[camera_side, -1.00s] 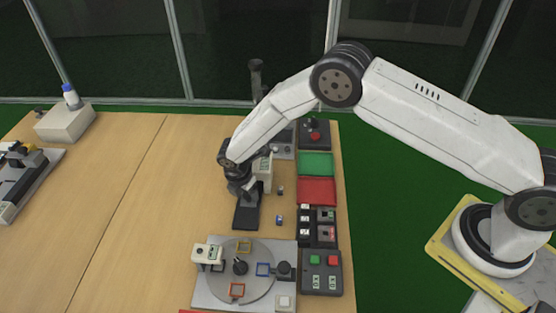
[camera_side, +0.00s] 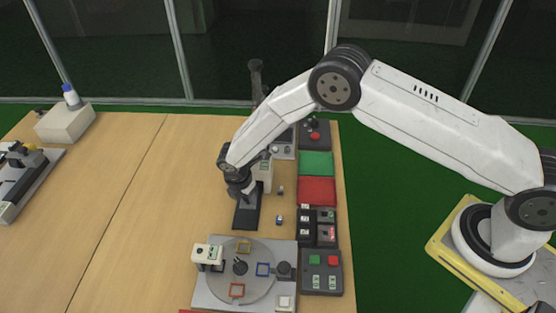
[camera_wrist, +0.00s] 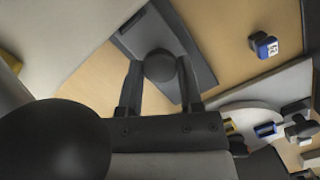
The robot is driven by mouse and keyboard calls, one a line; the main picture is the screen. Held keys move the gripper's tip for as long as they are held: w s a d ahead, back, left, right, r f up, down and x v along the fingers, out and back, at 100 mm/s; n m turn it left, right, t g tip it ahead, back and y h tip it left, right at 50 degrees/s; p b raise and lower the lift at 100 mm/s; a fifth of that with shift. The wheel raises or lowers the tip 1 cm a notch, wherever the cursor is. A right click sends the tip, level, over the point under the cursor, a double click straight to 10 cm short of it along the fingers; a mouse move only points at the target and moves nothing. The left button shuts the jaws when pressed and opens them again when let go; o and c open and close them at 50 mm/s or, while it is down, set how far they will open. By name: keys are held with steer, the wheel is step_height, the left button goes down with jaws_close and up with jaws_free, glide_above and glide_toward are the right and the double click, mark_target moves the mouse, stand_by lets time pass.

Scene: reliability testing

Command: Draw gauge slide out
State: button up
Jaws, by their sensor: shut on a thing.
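The gauge stands in the middle of the table, with a dark flat base (camera_side: 246,216) and a pale housing with a small green display (camera_side: 264,169). My gripper (camera_side: 239,190) is down over the dark base, beside the housing. In the wrist view my gripper (camera_wrist: 160,75) has its two fingers either side of a round dark knob (camera_wrist: 160,66) and is shut on it. The knob sits over the dark base, which also shows in the wrist view (camera_wrist: 198,58). How far the slide is out is hidden by my gripper in the side view.
A small blue-and-white part (camera_side: 279,220) lies right of the base; a small dark part (camera_side: 280,190) lies behind it. A rotary table (camera_side: 243,285) stands in front. Green (camera_side: 316,163) and red (camera_side: 317,190) trays line the right edge.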

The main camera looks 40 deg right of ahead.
steer(key=shift+s+a, duration=2.4)
steer(key=shift+a, duration=0.1)
steer(key=shift+s+a, duration=0.1)
steer(key=shift+s, duration=0.1)
steer(key=o, duration=0.7)
steer(key=shift+w+r, duration=0.1)
steer(key=shift+r, duration=2.4)
